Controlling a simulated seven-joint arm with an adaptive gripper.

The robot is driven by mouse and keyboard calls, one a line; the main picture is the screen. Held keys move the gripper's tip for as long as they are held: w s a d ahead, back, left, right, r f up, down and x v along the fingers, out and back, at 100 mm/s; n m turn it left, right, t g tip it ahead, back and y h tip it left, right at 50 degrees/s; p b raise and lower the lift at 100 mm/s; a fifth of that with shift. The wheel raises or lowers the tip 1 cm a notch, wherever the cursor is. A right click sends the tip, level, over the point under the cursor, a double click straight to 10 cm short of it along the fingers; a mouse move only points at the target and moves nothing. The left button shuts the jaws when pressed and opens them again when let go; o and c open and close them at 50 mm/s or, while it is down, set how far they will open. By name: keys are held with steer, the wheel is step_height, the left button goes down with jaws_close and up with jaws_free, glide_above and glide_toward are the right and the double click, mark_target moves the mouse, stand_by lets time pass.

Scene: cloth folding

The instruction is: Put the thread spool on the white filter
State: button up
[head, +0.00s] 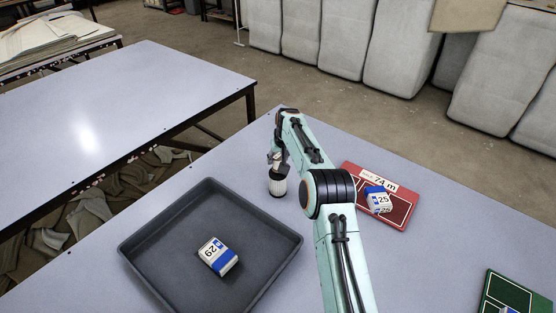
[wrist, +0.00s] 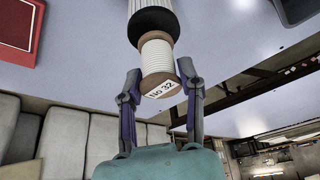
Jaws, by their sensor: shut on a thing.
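The white filter (head: 277,188) stands upright on the near table, just left of my arm in the head view. In the wrist view its black end cap (wrist: 153,22) and part of its white pleated side show at the top. The thread spool (wrist: 157,55), white thread between brown ends with a "No 32" label, is between the fingers of my gripper (wrist: 162,88). My gripper is shut on the spool's labelled end. The spool's other end is lined up with the black cap and seems to meet it; a small gap cannot be ruled out. In the head view my gripper (head: 278,160) is directly above the filter, and the spool is mostly hidden.
A dark tray (head: 140,242) with a white-and-blue box (head: 218,256) lies left of the filter. A green board (head: 500,290) is at the lower right. Bare table lies between.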

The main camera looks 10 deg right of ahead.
steer(key=shift+f, duration=0.5)
steer(key=shift+f, duration=0.15)
steer(key=o, duration=1)
